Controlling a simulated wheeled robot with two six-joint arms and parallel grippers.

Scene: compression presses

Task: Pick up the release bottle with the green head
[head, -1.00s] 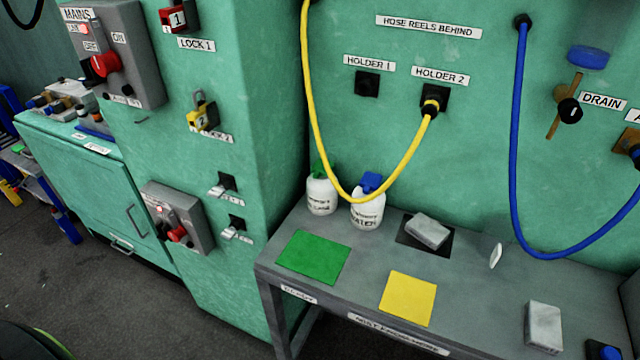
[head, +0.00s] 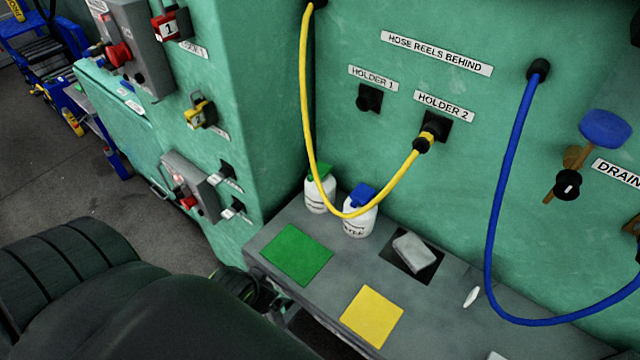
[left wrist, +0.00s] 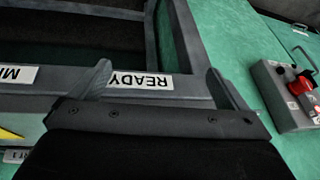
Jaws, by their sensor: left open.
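The release bottle with the green head (head: 319,194) is white and stands upright at the back left of the grey bench (head: 447,318), near the cabinet corner. A similar white bottle with a blue head (head: 359,213) stands just right of it. The yellow hose (head: 308,110) hangs in front of the green-headed bottle and partly covers it. In the head view my left arm fills the lower left, and its gripper is hidden or out of sight. In the left wrist view my left gripper (left wrist: 158,82) is open and empty, low by the bench edge with the READY label. My right gripper is not in view.
A green mat (head: 297,254) and a yellow mat (head: 371,316) lie on the bench. A grey block (head: 414,248) sits on a dark square. The blue hose (head: 497,200) hangs at the right. A grey switch box (head: 188,182) with a red knob juts from the cabinet.

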